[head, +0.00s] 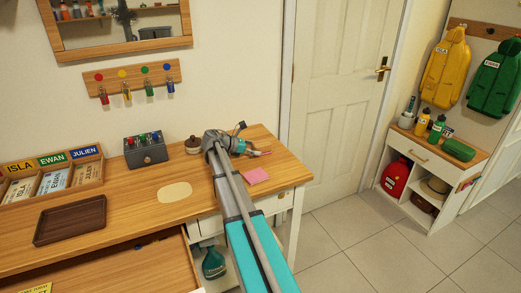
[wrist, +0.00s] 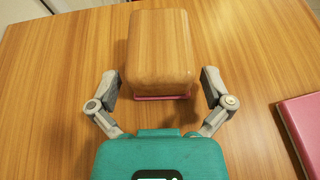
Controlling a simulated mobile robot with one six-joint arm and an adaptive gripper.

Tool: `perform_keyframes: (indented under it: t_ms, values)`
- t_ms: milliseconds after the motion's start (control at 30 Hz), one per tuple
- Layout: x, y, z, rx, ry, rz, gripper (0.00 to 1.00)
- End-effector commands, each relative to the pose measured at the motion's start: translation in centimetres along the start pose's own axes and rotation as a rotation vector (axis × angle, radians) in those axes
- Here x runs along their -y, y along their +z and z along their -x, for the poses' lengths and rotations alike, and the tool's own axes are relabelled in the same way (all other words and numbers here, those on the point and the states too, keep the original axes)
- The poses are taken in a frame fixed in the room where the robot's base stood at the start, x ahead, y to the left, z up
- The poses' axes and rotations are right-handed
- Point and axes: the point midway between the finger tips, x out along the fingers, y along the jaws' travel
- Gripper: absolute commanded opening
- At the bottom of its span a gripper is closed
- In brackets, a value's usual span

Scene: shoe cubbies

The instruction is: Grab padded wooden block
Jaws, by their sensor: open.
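The wooden block (wrist: 160,48) stands on the wooden desk in the wrist view, with a thin pink pad (wrist: 162,97) showing along its lower edge. My gripper (wrist: 160,86) is open, with one finger to the left of the block and one to the right. Small gaps show between the fingers and the block's sides. In the head view my gripper (head: 243,147) is low over the right end of the desk. The block cannot be made out clearly there, as my arm and gripper are in the way.
A pink pad of paper (head: 255,175) lies on the desk beside my gripper; its edge shows in the wrist view (wrist: 302,125). A round wooden item (head: 193,146), a grey switch box (head: 146,152) and a brown tray (head: 70,220) are to the left. A drawer (head: 110,265) is open in front.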

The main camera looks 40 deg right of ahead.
Motion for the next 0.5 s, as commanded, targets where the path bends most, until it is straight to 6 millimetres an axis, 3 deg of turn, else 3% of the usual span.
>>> perform_keyframes:
  t_ms: [433, 500]
  values:
    - [-0.01, 0.0, 0.1, 0.0, 0.001, 0.0, 1.0]
    - [-0.01, -0.01, 0.11, 0.0, 0.001, 0.0, 0.89]
